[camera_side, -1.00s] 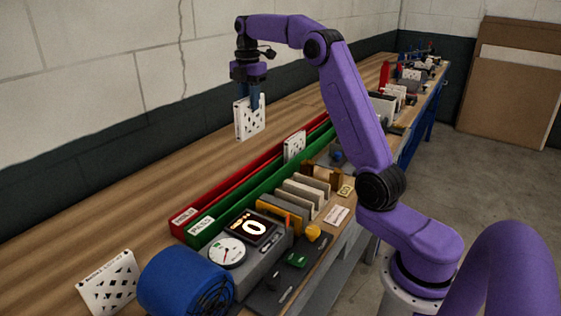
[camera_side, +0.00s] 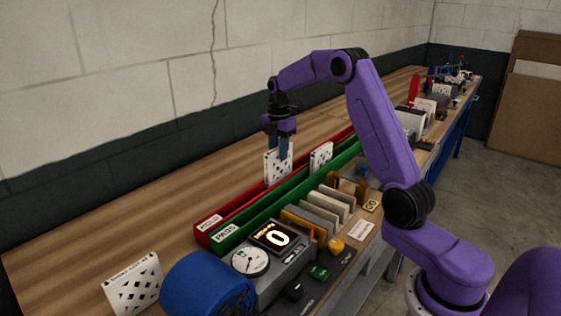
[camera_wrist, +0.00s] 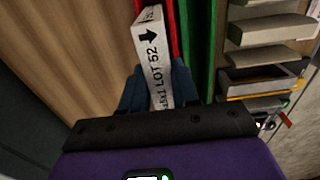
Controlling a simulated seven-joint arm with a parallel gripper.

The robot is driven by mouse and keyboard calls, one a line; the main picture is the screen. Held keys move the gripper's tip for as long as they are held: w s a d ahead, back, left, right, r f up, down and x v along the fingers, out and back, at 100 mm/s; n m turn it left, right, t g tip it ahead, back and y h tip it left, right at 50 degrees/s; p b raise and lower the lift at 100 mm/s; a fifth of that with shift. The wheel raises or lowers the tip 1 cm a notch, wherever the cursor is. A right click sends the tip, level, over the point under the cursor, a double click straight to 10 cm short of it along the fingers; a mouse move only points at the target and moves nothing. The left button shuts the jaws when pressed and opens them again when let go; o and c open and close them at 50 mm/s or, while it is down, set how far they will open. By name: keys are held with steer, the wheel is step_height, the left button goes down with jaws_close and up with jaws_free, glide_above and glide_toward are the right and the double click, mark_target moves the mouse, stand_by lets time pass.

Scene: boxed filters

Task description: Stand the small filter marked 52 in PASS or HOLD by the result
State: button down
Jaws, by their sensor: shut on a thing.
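My gripper (camera_side: 279,155) is shut on a white filter (camera_side: 271,168) with dark diamond holes, held upright. In the wrist view its edge (camera_wrist: 152,50) reads LOT 52 with a black arrow. The filter is over the red HOLD channel (camera_side: 213,221); its lower edge is at the channel, and I cannot tell whether it touches the floor. The green PASS channel (camera_side: 228,235) runs alongside, nearer the camera. Another white filter (camera_side: 321,156) stands farther along the channels; which one holds it is unclear. The tester display (camera_side: 275,238) shows a large 0.
A larger white filter (camera_side: 134,284) stands on the bench at lower left, beside a blue roll (camera_side: 208,283). A round dial (camera_side: 250,261) sits by the display. Grey and yellow upright plates (camera_side: 325,208) stand in front of the channels.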

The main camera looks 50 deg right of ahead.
mark_target(279, 164)
steer(key=shift+f, duration=1.85)
steer(key=shift+f, duration=0.1)
steer(key=c, duration=0.8)
jaws_free()
steer(key=shift+c, duration=0.2)
